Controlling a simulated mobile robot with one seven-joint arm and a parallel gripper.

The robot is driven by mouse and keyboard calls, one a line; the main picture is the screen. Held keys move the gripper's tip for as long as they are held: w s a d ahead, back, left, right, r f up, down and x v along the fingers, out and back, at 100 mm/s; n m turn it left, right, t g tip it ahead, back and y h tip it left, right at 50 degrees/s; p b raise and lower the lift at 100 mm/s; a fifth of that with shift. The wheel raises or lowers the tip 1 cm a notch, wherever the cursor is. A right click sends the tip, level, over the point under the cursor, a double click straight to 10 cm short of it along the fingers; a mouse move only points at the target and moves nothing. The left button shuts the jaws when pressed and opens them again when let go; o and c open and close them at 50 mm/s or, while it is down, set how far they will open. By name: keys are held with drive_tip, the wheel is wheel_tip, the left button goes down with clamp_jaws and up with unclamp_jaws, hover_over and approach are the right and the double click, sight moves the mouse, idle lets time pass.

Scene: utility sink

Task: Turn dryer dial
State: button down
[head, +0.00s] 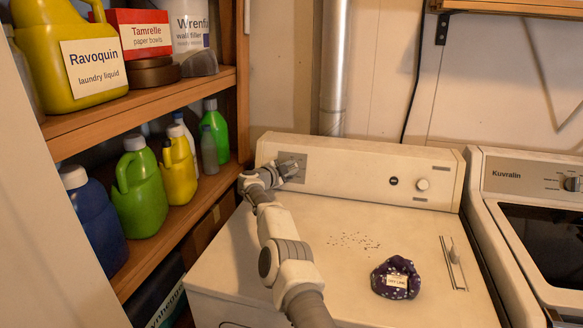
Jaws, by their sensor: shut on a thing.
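The white dryer (340,195) stands in the middle of the head view, with a raised control panel (345,165) along its back. A grey square plate (300,160) is at the panel's left end. My gripper (289,167) is at this plate and shut on the dryer dial there; gripper and wrist hide most of the dial, so its pointer cannot be read. My arm reaches up from the bottom edge over the dryer's left side. A small white knob (423,184) and a dark round button (393,181) are farther right on the panel.
A dark patterned pouch (396,279) and scattered dark specks (356,241) lie on the dryer top. Wooden shelves (150,98) with bottles stand close on the left. A second machine (525,200) stands on the right. A metal duct (334,65) rises behind the dryer.

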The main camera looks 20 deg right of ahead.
drive_tip(key=shift+f, duration=0.1)
idle(0.4)
drive_tip(key=c, duration=0.8)
unclamp_jaws()
drive_tip(key=shift+a+r, duration=0.1)
drive_tip(key=shift+r, duration=0.1)
drive_tip(key=p+v, duration=0.5)
drive_tip(key=v, duration=1.2)
drive_tip(key=shift+s, duration=0.2)
drive_tip(key=shift+o, duration=0.2)
drive_tip(key=shift+a, duration=0.1)
